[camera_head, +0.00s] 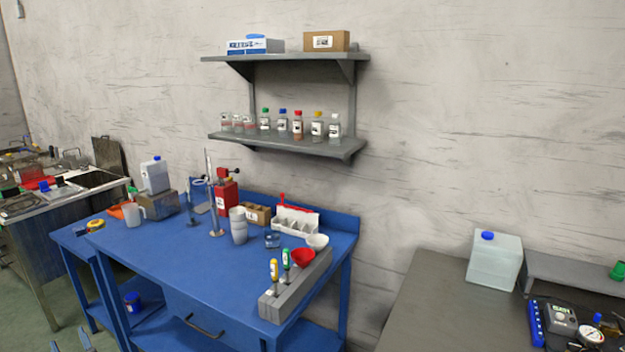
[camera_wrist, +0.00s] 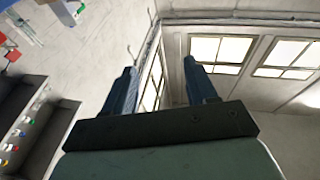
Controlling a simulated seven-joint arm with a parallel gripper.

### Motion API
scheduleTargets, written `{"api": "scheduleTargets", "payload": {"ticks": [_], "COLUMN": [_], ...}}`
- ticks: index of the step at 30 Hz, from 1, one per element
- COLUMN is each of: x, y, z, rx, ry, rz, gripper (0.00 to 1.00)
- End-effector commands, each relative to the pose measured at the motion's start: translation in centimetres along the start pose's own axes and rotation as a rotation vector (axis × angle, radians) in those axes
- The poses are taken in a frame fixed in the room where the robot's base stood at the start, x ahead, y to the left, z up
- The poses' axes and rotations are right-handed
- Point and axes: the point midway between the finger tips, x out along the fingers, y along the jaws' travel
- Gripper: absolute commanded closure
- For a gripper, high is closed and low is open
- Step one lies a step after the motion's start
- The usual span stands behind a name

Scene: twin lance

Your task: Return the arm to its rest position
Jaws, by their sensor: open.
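My gripper (camera_wrist: 160,82) shows in the wrist view with its two dark blue fingers spread apart. Nothing is between them. The fingers point toward the upper wall, windows and ceiling. In the head view, two blue-grey tips that look like my gripper (camera_head: 70,342) show at the bottom left edge, in front of the blue workbench (camera_head: 150,262). The rest of the arm is out of that view.
The blue bench holds a grey block (camera_head: 295,290) with two screwdriver-like tools, a red funnel (camera_head: 303,257), cups and a stand. A shelf (camera_head: 285,147) with several bottles hangs above. A grey table (camera_head: 430,300) with a jug (camera_head: 495,262) stands right.

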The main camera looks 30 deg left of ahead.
Motion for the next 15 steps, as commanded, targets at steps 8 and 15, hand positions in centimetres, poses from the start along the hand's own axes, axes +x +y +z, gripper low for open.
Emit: {"api": "scheduleTargets", "payload": {"ticks": [8, 15], "x": [-5.5, -10.0], "y": [-9.9, -12.7], "z": [6.6, 11.6], "rx": [0.139, 0.215], "ry": [-0.079, -0.174], "rz": [-0.053, -0.079], "gripper": [0.43, 0.43]}}
